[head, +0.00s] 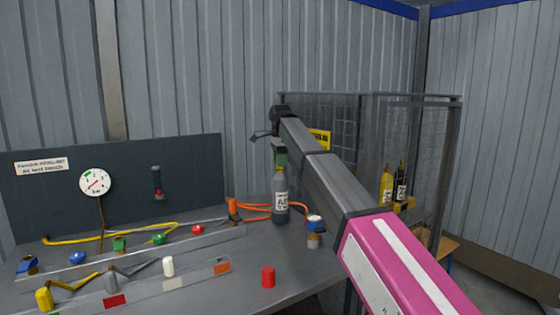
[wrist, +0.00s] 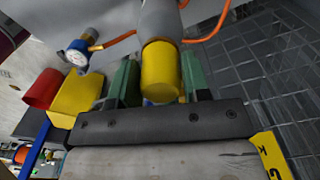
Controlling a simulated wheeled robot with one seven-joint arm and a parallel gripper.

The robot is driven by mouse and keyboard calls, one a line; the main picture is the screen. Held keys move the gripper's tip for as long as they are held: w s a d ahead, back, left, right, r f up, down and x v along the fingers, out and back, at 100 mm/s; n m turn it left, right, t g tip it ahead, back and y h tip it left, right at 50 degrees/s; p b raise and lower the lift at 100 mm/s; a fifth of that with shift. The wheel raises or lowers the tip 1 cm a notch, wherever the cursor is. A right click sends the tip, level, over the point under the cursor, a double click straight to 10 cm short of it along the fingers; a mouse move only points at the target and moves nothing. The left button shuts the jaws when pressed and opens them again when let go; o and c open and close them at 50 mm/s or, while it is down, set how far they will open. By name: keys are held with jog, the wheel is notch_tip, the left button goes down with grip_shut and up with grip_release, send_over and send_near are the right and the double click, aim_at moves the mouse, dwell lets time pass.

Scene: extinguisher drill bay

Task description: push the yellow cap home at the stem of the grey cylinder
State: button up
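The grey cylinder (head: 281,207), with a white label, stands upright on the bench in the head view. In the wrist view its grey upper body (wrist: 160,20) is at the top. The yellow cap (wrist: 161,72) is between the two green fingers of my gripper (wrist: 160,85), which touch its sides. The cap's far end meets or overlaps the cylinder's top; its stem is hidden, so I cannot tell how deep the cap sits.
An orange hose (head: 255,207) runs behind the cylinder. A white-and-blue-topped piece (head: 314,224) stands to its right. A red cap (head: 268,276) and a rack (head: 160,290) with several coloured caps are in front and left. A mesh cage (head: 350,120) stands behind to the right.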

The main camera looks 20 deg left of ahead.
jog(key=shift+o, duration=1.3)
notch_tip(320, 180, up, 10)
jog(key=shift+f, duration=0.1)
jog(key=shift+r, duration=0.45)
